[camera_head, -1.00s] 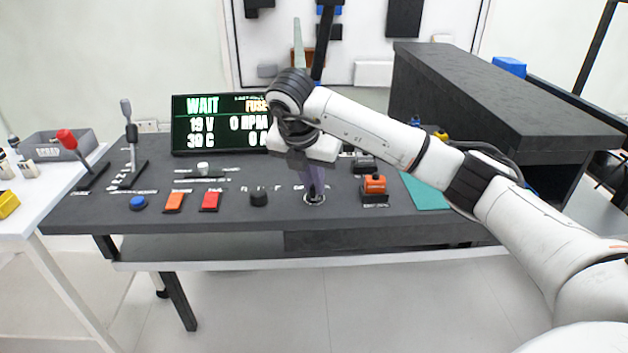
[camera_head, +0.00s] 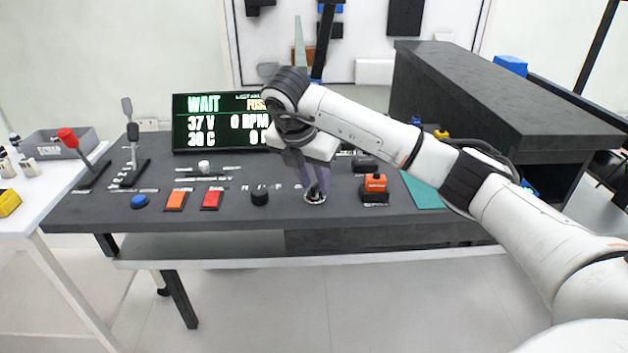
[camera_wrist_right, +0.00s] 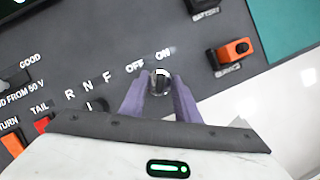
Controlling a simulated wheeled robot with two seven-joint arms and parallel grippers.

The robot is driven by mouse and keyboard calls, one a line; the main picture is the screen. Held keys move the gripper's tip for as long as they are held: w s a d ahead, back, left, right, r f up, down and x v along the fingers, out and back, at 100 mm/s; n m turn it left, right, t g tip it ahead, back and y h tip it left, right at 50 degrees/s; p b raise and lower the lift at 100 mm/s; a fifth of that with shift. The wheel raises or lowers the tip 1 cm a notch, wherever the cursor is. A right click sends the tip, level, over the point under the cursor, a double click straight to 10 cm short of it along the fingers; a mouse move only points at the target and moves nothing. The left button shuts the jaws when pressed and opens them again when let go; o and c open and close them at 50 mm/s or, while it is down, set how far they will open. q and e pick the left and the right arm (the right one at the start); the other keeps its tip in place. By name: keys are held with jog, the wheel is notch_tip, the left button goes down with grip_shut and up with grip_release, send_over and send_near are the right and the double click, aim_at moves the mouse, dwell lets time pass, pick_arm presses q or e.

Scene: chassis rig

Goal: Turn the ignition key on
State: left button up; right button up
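The ignition key (camera_wrist_right: 159,78) is a small silver piece in a round switch by the OFF and ON labels, in the right wrist view. In the head view its round base (camera_head: 315,197) shows at the panel's front edge, right of a black knob. My right gripper (camera_head: 314,190) points down at it, with its purple fingers on either side of the key. In the right wrist view the fingers (camera_wrist_right: 158,92) stand apart with a gap around the key, and I see no clear grip. My left gripper is not in view.
A screen (camera_head: 218,122) behind the panel reads WAIT and 37 V. An orange-topped switch (camera_head: 375,184) stands close right of the gripper. The black knob (camera_head: 259,198), red button (camera_head: 212,199) and two levers are to the left. A dark raised block (camera_head: 500,85) stands at right.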

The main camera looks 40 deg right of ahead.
jog(key=shift+a+r, duration=0.1)
jog(key=shift+r, duration=0.1)
jog(key=p+v, duration=0.2)
jog(key=v, duration=0.8)
jog(key=shift+f, duration=0.1)
